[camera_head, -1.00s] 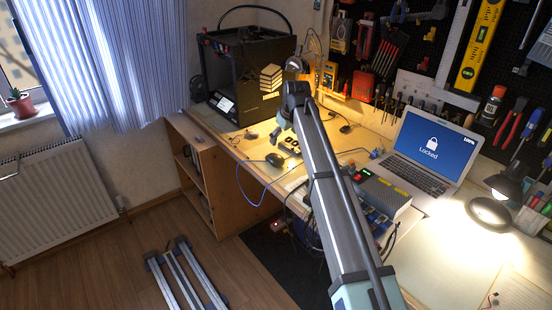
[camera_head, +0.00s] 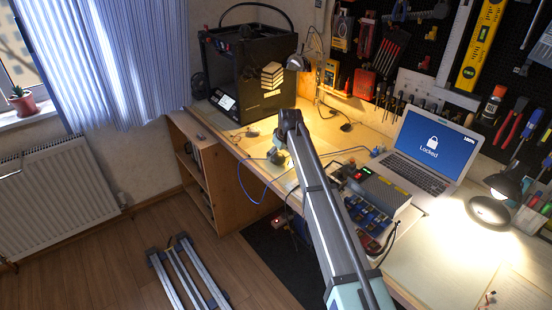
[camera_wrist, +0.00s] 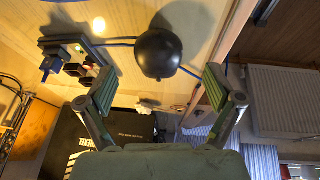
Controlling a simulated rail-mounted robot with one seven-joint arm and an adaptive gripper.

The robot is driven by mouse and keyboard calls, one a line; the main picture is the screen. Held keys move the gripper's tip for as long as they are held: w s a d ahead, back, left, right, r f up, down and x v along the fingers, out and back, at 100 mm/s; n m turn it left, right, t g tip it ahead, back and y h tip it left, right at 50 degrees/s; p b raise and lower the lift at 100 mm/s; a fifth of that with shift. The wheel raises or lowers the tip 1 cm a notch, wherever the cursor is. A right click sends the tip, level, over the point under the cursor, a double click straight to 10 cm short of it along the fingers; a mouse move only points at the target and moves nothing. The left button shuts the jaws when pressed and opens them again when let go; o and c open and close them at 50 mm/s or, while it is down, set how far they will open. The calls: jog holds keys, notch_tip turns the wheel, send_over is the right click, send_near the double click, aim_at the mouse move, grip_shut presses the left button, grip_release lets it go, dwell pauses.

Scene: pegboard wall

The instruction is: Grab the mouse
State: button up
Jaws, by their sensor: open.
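The mouse (camera_wrist: 158,53) is a dark rounded shape on the wooden desk, seen in the wrist view just beyond my fingertips and centred between them. A blue cable runs past it on both sides. My gripper (camera_wrist: 158,88) is open, with its green-padded fingers spread wider than the mouse and nothing between them. In the head view my gripper (camera_head: 278,148) is low over the desk's left part, and it and the arm largely hide the mouse there.
In the head view a black 3D printer (camera_head: 248,70) stands behind, and a laptop (camera_head: 430,150) and lamp (camera_head: 490,205) stand right.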

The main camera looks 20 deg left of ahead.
aim_at(279, 157)
jog(key=x, duration=0.4)
jog(key=shift+w+p, duration=0.1)
jog(key=shift+p, duration=0.25)
jog(key=c, duration=1.3)
